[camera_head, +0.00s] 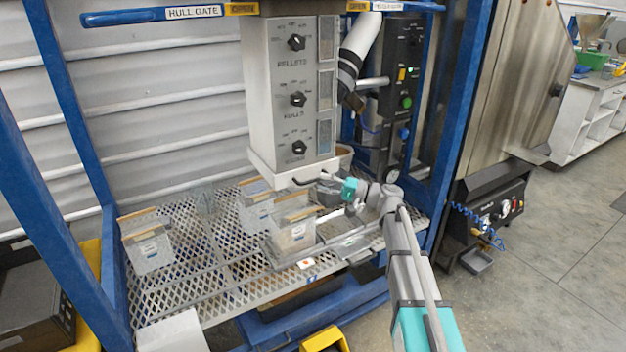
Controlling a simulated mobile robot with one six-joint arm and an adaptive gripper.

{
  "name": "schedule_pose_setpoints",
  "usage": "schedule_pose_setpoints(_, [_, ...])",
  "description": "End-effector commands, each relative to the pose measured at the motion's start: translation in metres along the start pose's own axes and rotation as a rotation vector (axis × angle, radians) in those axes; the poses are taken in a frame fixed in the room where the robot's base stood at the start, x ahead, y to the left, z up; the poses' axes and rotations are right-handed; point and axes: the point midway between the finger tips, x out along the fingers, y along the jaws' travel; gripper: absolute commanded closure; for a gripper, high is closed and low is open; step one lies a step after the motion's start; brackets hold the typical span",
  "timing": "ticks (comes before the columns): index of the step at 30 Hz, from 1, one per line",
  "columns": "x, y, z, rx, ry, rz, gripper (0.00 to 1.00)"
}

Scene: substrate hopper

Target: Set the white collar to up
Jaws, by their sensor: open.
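The white collar (268,171) is a pale band around the lower end of the grey hopper column (262,95). It sits below the lowest dial and above the mesh shelf. My gripper (308,190) reaches in from the right, at the collar's lower front edge. Its fingers are dark and open, with nothing seen between them. One finger shows against or just in front of the collar's lower edge; I cannot tell whether it touches. The collar's right end is partly hidden near my gripper.
Clear bins stand on the mesh shelf (190,290), one (292,235) just below my gripper and another (148,245) at left. Blue frame posts (440,130) bound the sides. A white pipe (360,45) and a dark control panel (400,75) are right of the column.

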Motion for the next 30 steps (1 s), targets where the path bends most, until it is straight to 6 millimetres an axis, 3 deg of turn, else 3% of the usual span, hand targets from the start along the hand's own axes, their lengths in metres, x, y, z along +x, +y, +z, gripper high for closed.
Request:
schedule_pose_setpoints(9, [0.029,0.0,0.0,-0.001,0.0,0.0,0.49])
schedule_pose_setpoints(20, [0.032,0.0,0.0,0.0,0.0,0.0,0.49])
schedule_pose_setpoints(21, [0.032,0.0,0.0,0.0,0.0,0.0,0.51])
schedule_pose_setpoints(29, [0.032,0.0,0.0,0.0,0.0,0.0,0.99])
schedule_pose_setpoints(30, [0.032,0.0,0.0,0.0,0.0,0.0,1.0])
